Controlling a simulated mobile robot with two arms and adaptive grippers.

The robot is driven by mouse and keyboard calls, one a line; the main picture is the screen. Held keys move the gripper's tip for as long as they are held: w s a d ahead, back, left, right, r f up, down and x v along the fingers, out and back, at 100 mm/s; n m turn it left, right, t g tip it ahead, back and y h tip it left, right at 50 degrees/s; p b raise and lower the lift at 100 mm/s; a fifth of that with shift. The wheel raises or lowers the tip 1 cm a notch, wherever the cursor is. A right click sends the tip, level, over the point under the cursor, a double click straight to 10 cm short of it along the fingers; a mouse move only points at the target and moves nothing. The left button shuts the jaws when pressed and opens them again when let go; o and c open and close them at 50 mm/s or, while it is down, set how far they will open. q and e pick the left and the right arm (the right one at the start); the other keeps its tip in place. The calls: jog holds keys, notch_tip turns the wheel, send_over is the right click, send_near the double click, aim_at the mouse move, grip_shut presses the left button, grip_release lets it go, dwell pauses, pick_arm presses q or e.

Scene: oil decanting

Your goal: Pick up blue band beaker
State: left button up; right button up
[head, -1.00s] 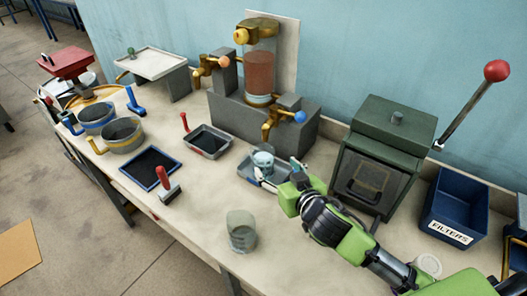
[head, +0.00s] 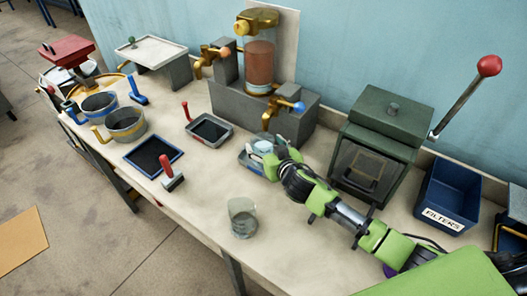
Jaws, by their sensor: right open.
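My right gripper (head: 261,157) comes in from the right on the green arm. It is open, with its fingers at the near side of the beaker; I cannot tell whether they touch it. My left gripper is out of view.
A clear glass beaker (head: 242,219) stands near the front edge. A dark green oven-like box (head: 384,140) and a blue FILTERS bin (head: 449,195) stand right. The brass-tapped tank (head: 259,65) stands behind the tray. A red-handled tool (head: 172,173) lies left.

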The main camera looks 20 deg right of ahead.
jog(key=shift+x, duration=0.95)
jog(key=c, duration=1.6)
jog(key=shift+r, duration=0.1)
grip_shut()
jog(key=shift+r, duration=0.15)
